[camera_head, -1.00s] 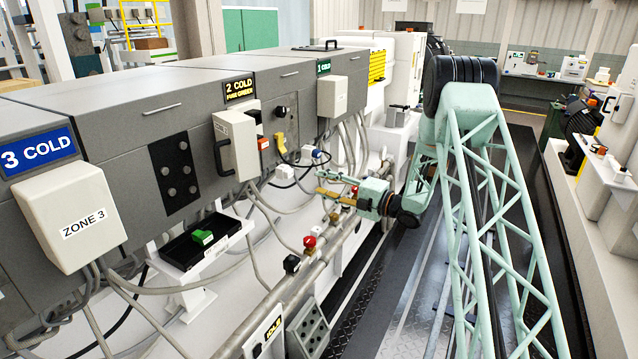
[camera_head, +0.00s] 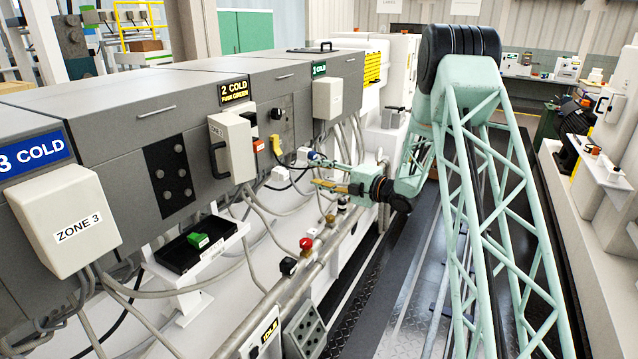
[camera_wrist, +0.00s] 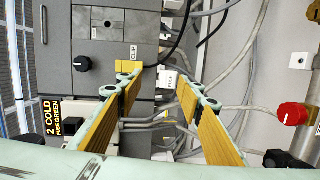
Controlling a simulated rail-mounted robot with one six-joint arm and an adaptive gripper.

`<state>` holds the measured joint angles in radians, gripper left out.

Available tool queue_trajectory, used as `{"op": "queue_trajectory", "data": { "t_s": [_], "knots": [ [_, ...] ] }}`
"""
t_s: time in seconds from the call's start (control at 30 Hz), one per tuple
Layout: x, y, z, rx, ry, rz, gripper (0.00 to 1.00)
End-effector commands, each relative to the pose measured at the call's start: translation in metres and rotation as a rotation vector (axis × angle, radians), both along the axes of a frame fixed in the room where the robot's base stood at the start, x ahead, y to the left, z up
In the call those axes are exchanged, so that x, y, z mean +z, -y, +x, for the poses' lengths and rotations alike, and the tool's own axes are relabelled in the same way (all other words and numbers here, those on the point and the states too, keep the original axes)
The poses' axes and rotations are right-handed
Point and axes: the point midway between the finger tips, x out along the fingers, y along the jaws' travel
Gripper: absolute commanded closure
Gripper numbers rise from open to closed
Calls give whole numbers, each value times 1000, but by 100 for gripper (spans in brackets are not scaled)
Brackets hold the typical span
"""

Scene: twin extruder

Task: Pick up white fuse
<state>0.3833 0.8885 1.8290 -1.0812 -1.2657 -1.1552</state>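My gripper (camera_head: 318,172) is open and empty in the head view, in front of the machine's side, to the right of the zone 2 box. Its two yellow-padded fingers also stand apart in the wrist view (camera_wrist: 158,92). Small white blocks show near the gripper in the head view: one by the hoses (camera_head: 281,174) and one behind the fingers (camera_head: 302,156). In the wrist view a small white piece (camera_wrist: 167,77) shows between the fingers, among hoses. I cannot tell which, if any, is the white fuse. A green fuse-like block (camera_head: 198,240) lies in a black tray (camera_head: 172,258).
Grey hoses (camera_head: 262,210) hang below the zone boxes. A yellow clip (camera_wrist: 130,63) and a black knob (camera_wrist: 82,64) are on the grey panel. A red knob (camera_head: 306,243) stands by the pipe (camera_head: 290,292). The aisle floor (camera_head: 385,290) is clear.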

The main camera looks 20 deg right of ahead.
Motion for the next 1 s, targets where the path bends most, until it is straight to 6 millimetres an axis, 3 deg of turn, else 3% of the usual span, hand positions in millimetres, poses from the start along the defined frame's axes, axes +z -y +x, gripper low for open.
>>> {"op": "queue_trajectory", "data": {
  "t_s": [0.57,1.0],
  "knots": [
    [86,9,-1,-227,-180,8,66],
    [145,19,-33,-414,-310,63,66]
  ]
}}
